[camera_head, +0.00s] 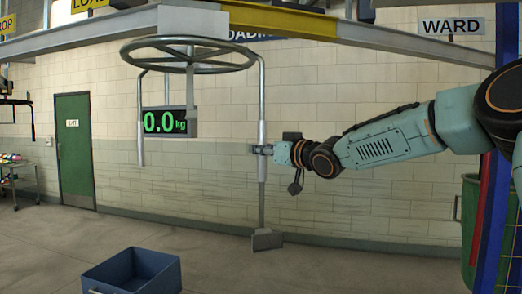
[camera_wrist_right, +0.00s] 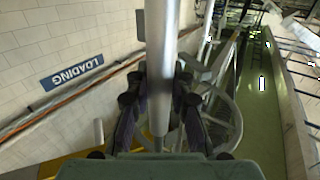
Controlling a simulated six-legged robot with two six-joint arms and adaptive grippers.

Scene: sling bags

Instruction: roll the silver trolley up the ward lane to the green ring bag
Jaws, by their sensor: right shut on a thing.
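The silver trolley (camera_head: 192,20) sits at the overhead rail, upper left of centre in the head view. A grey ring (camera_head: 160,43) and a scale display reading 0.0 kg (camera_head: 164,122) hang below it. A silver upright pole (camera_head: 262,195) hangs at the ring's right side, with a grey block at its foot. My right gripper (camera_head: 262,150) is shut on this pole at mid-height; in the right wrist view the pole (camera_wrist_right: 159,40) runs between the fingers. A green bag-like thing (camera_head: 469,215) stands at the right edge, partly hidden by posts; its ring is unclear. My left gripper is out of view.
A blue bin (camera_head: 133,272) stands on the floor. A green door (camera_head: 75,148) and a cart (camera_head: 20,182) are at left. The floor by the wall looks clear.

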